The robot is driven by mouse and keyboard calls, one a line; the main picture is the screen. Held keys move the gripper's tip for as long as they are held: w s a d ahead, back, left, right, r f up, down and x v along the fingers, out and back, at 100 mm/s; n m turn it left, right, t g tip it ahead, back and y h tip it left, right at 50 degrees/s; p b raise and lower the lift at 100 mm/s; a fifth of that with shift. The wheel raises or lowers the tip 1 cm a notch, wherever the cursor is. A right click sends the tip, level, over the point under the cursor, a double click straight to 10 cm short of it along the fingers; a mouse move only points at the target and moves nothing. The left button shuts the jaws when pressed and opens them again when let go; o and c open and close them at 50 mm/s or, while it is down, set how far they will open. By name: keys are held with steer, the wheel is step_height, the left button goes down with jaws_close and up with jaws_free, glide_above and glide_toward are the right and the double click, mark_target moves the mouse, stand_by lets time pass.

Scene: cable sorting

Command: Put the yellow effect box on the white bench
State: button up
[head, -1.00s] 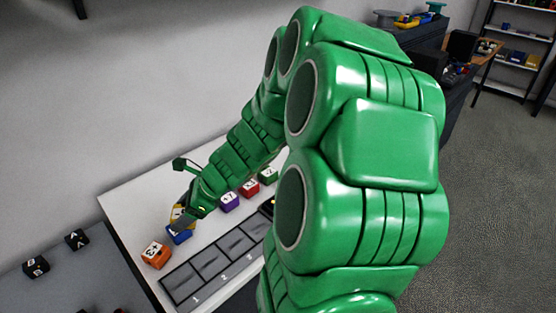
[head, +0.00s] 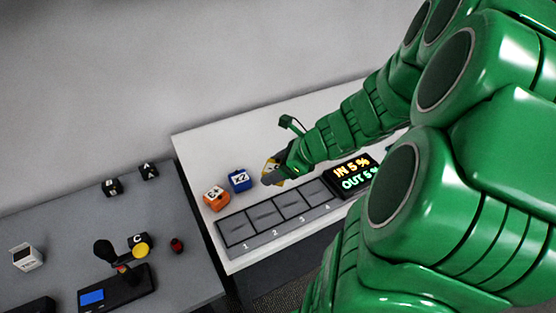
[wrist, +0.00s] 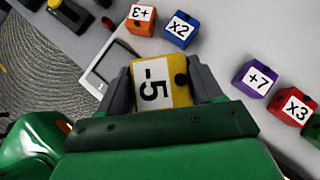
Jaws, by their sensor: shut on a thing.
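The yellow effect box (wrist: 178,68), marked -5, sits between the two grey fingers of my gripper (wrist: 162,86) in the wrist view. My gripper is shut on it. In the head view my gripper (head: 272,173) is over the white bench (head: 200,143), just right of the blue box, and only a sliver of yellow shows there. I cannot tell whether the yellow box touches the bench top.
An orange box (head: 215,198) and a blue box (head: 239,180) stand left of my gripper. Purple (wrist: 254,79) and red (wrist: 293,107) boxes stand on the other side. A numbered slot tray (head: 262,216) and lit display (head: 355,174) lie in front. A grey table (head: 60,235) adjoins at left.

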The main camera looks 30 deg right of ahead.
steer(key=w+d+f, duration=0.1)
steer(key=w+f, duration=0.1)
steer(key=w, duration=0.1)
steer(key=w+f, duration=0.3)
steer(key=w, duration=0.1)
steer(key=w+d+f, duration=0.1)
steer(key=w+f, duration=0.1)
steer(key=w, duration=0.1)
steer(key=shift+w+d+f, duration=0.2)
steer(key=shift+w+d, duration=0.1)
steer(key=shift+w, duration=0.05)
steer(key=shift+w+d+f, duration=0.2)
steer(key=shift+w+f, duration=0.55)
steer(key=shift+f, duration=1.75)
steer(key=shift+f, duration=0.1)
steer(key=o, duration=1.2)
steer(key=shift+o, duration=0.2)
